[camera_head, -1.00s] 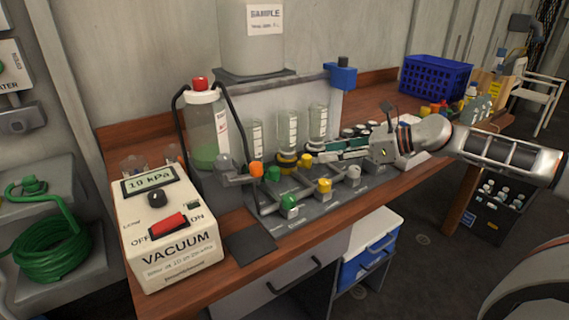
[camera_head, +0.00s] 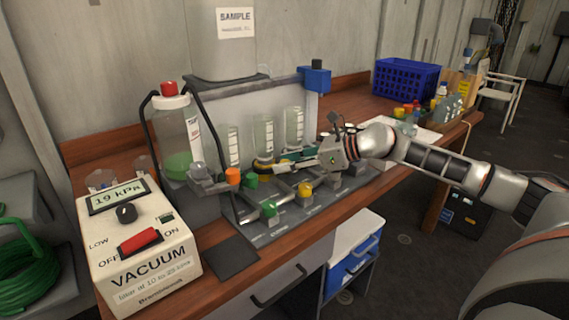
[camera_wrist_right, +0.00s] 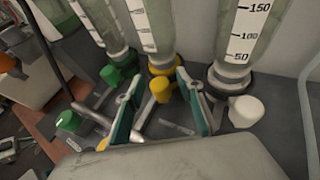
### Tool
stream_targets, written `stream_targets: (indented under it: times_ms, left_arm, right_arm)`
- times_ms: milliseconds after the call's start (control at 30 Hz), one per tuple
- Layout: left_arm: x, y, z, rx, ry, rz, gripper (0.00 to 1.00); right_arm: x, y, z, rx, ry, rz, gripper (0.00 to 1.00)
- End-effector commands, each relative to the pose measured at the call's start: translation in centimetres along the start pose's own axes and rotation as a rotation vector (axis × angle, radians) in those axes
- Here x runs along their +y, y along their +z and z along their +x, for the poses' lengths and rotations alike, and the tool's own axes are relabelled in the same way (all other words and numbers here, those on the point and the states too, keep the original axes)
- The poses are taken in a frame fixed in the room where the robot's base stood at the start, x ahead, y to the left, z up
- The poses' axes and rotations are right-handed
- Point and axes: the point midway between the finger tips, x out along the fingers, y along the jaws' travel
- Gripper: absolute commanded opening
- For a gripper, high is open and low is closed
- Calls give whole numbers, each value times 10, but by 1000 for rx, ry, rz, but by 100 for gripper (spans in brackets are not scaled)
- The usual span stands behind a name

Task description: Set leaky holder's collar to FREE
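Three clear graduated holders stand on the grey manifold: left (camera_head: 229,145), middle (camera_head: 264,137) and right (camera_head: 294,127). The middle one has a yellow collar (camera_head: 264,167), also in the right wrist view (camera_wrist_right: 165,70), with a yellow lever (camera_wrist_right: 160,90). Green parts (camera_wrist_right: 117,76) are at the left holder, a black collar and white knob (camera_wrist_right: 245,111) at the right one. My right gripper (camera_head: 283,160) is at the middle holder; its teal-padded fingers (camera_wrist_right: 160,108) are apart on either side of the yellow lever. Contact is unclear. I cannot see which holder leaks. My left gripper is out of view.
The vacuum unit (camera_head: 140,250) reads 19 kPa. A capped bottle (camera_head: 178,140) with green liquid stands behind it, hoses beside it. Green (camera_head: 270,208) and yellow (camera_head: 305,190) valve knobs line the manifold's front. A blue crate (camera_head: 407,78) is at the back right.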

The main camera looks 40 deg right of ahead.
Motion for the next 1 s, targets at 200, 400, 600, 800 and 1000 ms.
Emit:
stream_targets:
  times_ms: [200, 400, 600, 800, 1000]
  left_arm:
    - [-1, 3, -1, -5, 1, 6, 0]
    - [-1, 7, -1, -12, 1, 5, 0]
    - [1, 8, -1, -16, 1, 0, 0]
    - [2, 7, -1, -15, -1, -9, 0]
    - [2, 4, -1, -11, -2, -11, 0]
  right_arm:
    - [0, 1, 6, 0, -1, 0, 37]
    - [0, 1, 6, 0, -1, 0, 34]
    - [0, 1, 6, 0, -1, 0, 0]
    - [0, 1, 6, 0, -2, 0, 0]
    - [-3, 2, 8, -2, -9, 4, 0]
